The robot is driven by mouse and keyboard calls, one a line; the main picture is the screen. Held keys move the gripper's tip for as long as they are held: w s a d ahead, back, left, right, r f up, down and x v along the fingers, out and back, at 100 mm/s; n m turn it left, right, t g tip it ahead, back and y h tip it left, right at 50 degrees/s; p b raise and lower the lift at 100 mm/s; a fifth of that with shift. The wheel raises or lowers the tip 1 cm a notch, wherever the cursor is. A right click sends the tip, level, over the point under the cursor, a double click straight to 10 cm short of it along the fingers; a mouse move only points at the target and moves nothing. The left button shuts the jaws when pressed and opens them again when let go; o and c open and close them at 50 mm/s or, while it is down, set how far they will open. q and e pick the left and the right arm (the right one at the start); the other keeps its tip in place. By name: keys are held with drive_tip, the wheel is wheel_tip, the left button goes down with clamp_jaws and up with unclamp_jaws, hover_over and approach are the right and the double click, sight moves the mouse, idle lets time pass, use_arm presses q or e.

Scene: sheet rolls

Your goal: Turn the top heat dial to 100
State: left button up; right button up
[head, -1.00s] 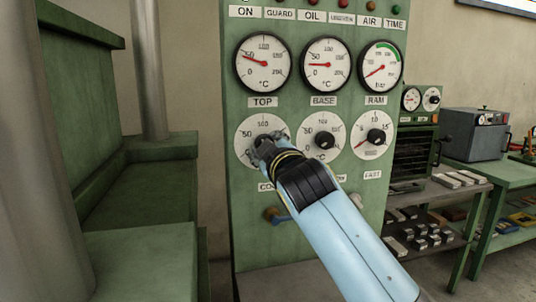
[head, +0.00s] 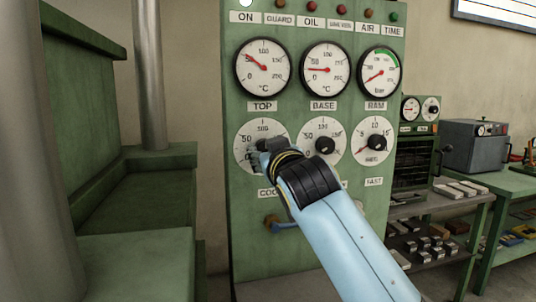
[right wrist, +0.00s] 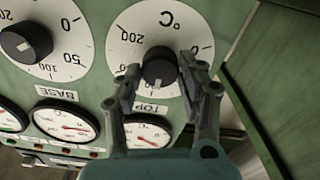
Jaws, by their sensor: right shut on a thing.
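The top heat dial (head: 246,131) is a white disc with a black knob, below the TOP label (head: 262,106) on the green panel. My right gripper (head: 266,148) covers its middle in the head view. In the right wrist view the dial (right wrist: 126,48) appears upside down, and my right gripper (right wrist: 160,76) has one finger on each side of the black knob (right wrist: 160,67), shut on it. A pale mark on the knob faces the TOP label side; fingers hide part of the scale. The top gauge (head: 262,68) needle points near 50. My left gripper is not in view.
The base dial (head: 308,134) and the rightmost dial (head: 357,147) sit close to the right of the top dial. Gauges line the panel above. A shelf with metal blocks (head: 428,244) and a grey box oven (head: 474,148) stand at the right.

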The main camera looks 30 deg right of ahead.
drive_tip(key=shift+f, duration=0.15)
drive_tip(key=o, duration=1.2)
drive_tip(key=v, duration=0.7)
drive_tip(key=shift+s+a, duration=0.1)
drive_tip(key=shift+s, duration=0.15)
